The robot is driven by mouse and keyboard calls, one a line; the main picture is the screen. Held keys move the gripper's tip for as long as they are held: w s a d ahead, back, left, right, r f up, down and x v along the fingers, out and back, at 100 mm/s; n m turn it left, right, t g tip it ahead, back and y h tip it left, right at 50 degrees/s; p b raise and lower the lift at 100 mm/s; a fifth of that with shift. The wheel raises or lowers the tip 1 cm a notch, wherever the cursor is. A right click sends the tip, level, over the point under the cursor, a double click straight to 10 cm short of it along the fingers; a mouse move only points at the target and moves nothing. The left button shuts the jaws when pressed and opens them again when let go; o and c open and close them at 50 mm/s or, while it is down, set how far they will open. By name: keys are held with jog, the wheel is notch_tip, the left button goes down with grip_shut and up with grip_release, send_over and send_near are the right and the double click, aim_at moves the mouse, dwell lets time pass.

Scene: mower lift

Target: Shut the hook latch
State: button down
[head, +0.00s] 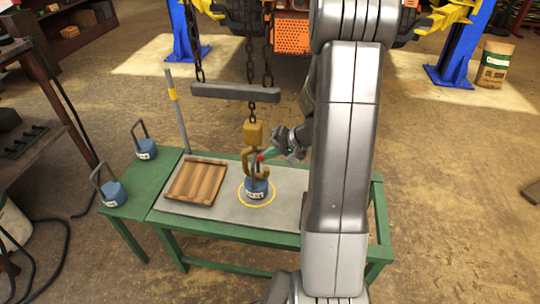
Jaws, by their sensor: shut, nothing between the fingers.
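The yellow hook (247,162) hangs on a chain from a grey spreader bar (235,92) above the green bench. A small red piece (259,157), perhaps the latch, shows at the hook's right side; whether it is shut is too small to tell. A blue weight (257,188) with a handle stands under the hook inside a yellow ring on the grey mat. Whether its handle passes through the hook cannot be told. My gripper (266,155) is shut, just right of the hook at the red piece, with green at its fingers. Contact is unclear.
A wooden tray (197,181) lies on the grey mat (223,211), left of the hook. Two more blue weights (113,194) (146,149) stand on the bench's left part. A grey post (177,110) with a yellow band rises behind the tray.

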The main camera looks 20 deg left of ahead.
jog(key=shift+f+b, duration=0.3)
jog(key=shift+b, duration=0.6)
jog(key=f+y+b, duration=0.1)
jog(key=b, duration=0.3)
jog(key=f+y+b, duration=0.1)
jog(key=y+b, duration=0.1)
jog(key=b, duration=0.2)
jog(key=f+y+b, duration=0.1)
jog(key=y+b, duration=0.1)
jog(key=b, duration=0.2)
jog(key=shift+w+d+m+g+b, duration=0.1)
jog(key=shift+d+m+g+b, duration=0.2)
jog(key=shift+d+g+b, duration=0.1)
